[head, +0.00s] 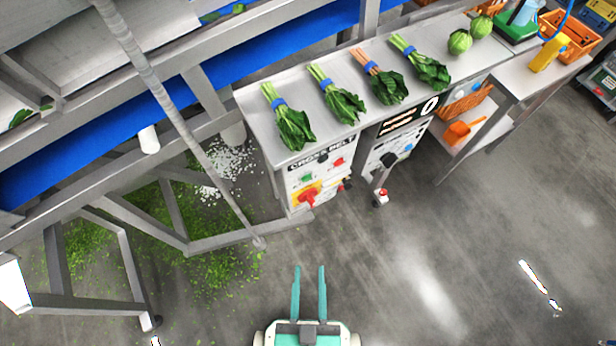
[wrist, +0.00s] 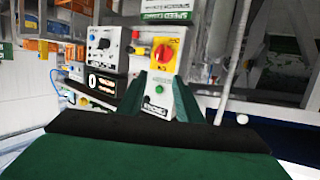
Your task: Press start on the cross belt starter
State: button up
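The cross belt starter (head: 323,177) is a pale box under the front edge of a steel bench, with a dark "CROSS BELT" label along its top. On its face are a green button (head: 306,178), a red button (head: 338,162) and a red rotary switch (head: 307,196) on a yellow plate. A red switch on a yellow plate (wrist: 163,55) shows beyond the fingertips in the wrist view, where the fingers hide part of the box. My gripper (head: 309,268) is open and empty, with its two teal fingers apart, over the floor in front of the box, not touching it.
A second control box (head: 388,150) with a black knob stands to the right of the starter. Bunches of greens (head: 338,101) lie on the bench above. A conveyor frame (head: 190,250) with a slanting pole stands at left. The floor in front is clear.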

grip_shut()
dwell(1.4)
